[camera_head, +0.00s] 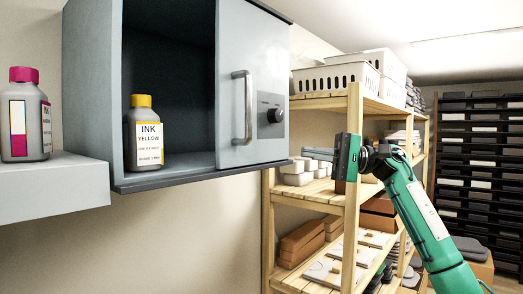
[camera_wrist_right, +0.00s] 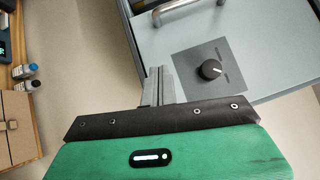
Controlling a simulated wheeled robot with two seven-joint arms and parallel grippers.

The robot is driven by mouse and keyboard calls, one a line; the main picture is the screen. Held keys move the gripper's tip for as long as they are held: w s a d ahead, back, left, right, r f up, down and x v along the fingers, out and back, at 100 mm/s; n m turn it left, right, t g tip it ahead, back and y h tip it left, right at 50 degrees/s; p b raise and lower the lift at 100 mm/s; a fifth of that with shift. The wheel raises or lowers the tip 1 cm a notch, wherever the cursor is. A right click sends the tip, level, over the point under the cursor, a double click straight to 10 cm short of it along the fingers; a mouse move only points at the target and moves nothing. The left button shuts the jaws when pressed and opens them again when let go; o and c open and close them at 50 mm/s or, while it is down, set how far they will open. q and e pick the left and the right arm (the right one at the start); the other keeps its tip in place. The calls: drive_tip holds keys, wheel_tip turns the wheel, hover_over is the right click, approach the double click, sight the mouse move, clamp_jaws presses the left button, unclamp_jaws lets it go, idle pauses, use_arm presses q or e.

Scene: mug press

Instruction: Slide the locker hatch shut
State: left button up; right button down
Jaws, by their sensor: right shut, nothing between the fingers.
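The locker (camera_head: 90,85) is a grey-blue wall cabinet. Its sliding hatch (camera_head: 255,60) covers the right part, and the left part of the front is open onto a dark inside. The hatch has a vertical metal bar handle (camera_head: 242,108) and a black knob (camera_head: 275,115). In the right wrist view the hatch (camera_wrist_right: 255,35), handle (camera_wrist_right: 185,8) and knob (camera_wrist_right: 211,69) show at upper right. My right gripper (camera_head: 338,157) is right of the locker, apart from the handle. Its fingers (camera_wrist_right: 158,88) are shut and empty. My left gripper is not in view.
A yellow ink bottle (camera_head: 145,135) stands inside the locker's open part. A magenta ink bottle (camera_head: 26,115) stands on a grey ledge (camera_head: 50,190) at left. A wooden shelf (camera_head: 353,220) with boxes and white baskets stands behind my right arm.

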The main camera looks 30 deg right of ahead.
sight(261, 146)
drive_tip(key=p+x, duration=0.2)
drive_tip(key=x, duration=0.2)
drive_tip(key=s+p+x, duration=0.1)
drive_tip(key=p+x, duration=0.2)
drive_tip(key=x, duration=0.1)
drive_tip(key=s+a+p+x, duration=0.1)
drive_tip(key=p+x, duration=0.1)
drive_tip(key=x, duration=0.2)
drive_tip(key=shift+s+a+r, duration=0.15)
drive_tip(key=shift+a, duration=0.15)
